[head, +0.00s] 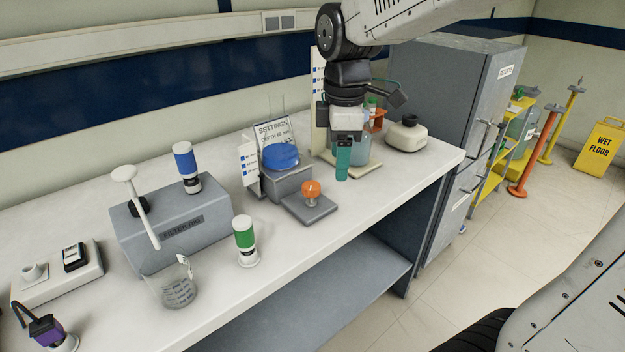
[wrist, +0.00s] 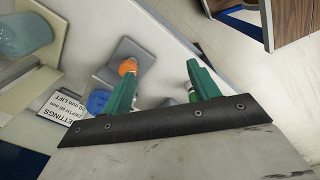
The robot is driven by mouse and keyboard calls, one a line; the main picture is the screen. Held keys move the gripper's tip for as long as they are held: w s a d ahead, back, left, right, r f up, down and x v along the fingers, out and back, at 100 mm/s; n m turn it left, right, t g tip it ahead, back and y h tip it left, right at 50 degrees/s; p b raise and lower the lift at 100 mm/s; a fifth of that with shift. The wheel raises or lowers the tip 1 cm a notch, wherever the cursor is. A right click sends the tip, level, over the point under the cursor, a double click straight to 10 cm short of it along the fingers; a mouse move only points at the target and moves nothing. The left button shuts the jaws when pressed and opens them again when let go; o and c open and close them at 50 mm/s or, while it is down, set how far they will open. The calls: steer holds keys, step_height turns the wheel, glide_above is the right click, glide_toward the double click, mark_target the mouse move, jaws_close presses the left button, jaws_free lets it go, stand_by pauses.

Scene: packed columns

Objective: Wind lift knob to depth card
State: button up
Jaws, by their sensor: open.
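The settings card (head: 274,131) stands at the back of the bench; its heading reads SETTINGS with depth and lift lines below, the figures too small to read surely. It also shows in the wrist view (wrist: 62,108). In front of it is a grey block with a round blue top (head: 281,156). An orange knob (head: 311,189) stands on a low grey plate (head: 322,210) before the block. Which of these is the lift knob I cannot tell. My gripper (head: 343,160) is open and empty, pointing down above the bench, right of the orange knob. Its green fingers show in the wrist view (wrist: 160,68).
A grey box (head: 175,235) with a white lever and a blue-topped cylinder (head: 186,165) stands left. A green-banded cylinder (head: 245,240) and a glass beaker (head: 174,283) stand near the front edge. A cream device (head: 406,137) sits at the right end.

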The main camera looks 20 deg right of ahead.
mark_target(310, 185)
steer(key=w+f+n, duration=0.1)
steer(key=w+n, duration=0.1)
steer(key=w, duration=0.1)
steer(key=w+a+f+n, duration=0.1)
steer(key=w+f+n, duration=0.1)
steer(key=w, duration=0.1)
steer(key=w+f+n, duration=0.1)
steer(key=w+n, duration=0.2)
steer(key=w, duration=0.1)
steer(key=shift+a+f, duration=0.2)
steer(key=shift+a, duration=0.15)
steer(key=shift+w+f, duration=0.3)
steer(key=shift+n, duration=0.3)
step_height(310, 185, down, 8)
steer(key=shift+r, duration=0.2)
steer(key=c, duration=1)
